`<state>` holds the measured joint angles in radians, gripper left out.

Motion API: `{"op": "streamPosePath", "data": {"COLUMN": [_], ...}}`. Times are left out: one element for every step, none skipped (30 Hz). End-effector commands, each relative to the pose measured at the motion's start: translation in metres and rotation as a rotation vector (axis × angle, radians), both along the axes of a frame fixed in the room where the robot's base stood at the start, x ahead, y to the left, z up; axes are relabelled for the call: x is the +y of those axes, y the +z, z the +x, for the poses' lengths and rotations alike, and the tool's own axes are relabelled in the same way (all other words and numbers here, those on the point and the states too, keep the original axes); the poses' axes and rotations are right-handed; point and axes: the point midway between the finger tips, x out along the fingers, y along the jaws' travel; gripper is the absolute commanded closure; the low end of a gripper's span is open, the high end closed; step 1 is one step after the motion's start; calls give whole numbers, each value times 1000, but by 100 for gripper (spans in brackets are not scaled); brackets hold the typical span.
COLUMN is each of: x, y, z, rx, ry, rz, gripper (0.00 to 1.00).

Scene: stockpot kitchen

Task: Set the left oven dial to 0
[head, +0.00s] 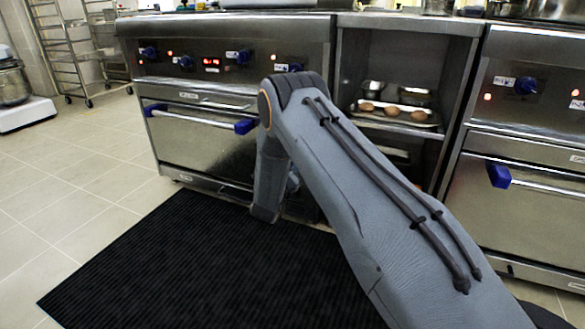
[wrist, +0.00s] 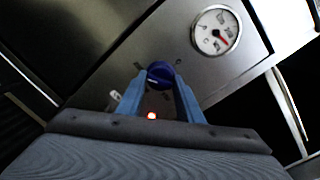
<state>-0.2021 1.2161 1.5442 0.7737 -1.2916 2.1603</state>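In the wrist view a dark blue dial (wrist: 160,72) sits on a steel panel, with small marks around it. My gripper (wrist: 160,80) is open, its two blue-grey fingers on either side of the dial. Whether the fingertips touch it is too small to tell. I cannot read the dial's setting. In the head view my arm hides the gripper. The left oven (head: 205,140) shows several blue knobs on its upper panel, including one at the far left (head: 148,53). I cannot tell which dial matches the wrist view.
A round white gauge (wrist: 215,31) is to the right above the dial; a red light (wrist: 152,116) glows below it. An open shelf bay with a tray (head: 395,115) of food stands between the left oven and a right oven (head: 520,200). A black mat (head: 200,270) covers the floor.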

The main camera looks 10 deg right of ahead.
Motion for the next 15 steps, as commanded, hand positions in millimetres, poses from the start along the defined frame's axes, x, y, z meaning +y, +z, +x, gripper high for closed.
{"op": "streamPosePath", "data": {"x": [0, 0, 0, 0, 0, 0, 0, 0, 0, 0, 0, 0, 0, 0, 0], "y": [0, 0, 0, 0, 0, 0, 0, 0, 0, 0, 1, 1, 1, 1, 1], "z": [0, 0, 0, 0, 0, -1, -1, -1, -1, -1, -1, -1, -1, -1, -1], "rx": [0, 0, 1, 2, 3, 5, 8, 12, 18, 24, 30, 41, 50, 61, 76], "ry": [0, 0, 0, -1, -1, -1, -1, -1, 0, -1, -1, 0, 0, -1, 0], "rz": [0, 0, -1, -1, -3, -7, -10, -15, -23, -31, -40, -55, -67, -80, -100], "gripper": [89, 89, 89, 89, 89, 89, 89, 89, 89, 90, 90, 90, 89, 89, 89]}}
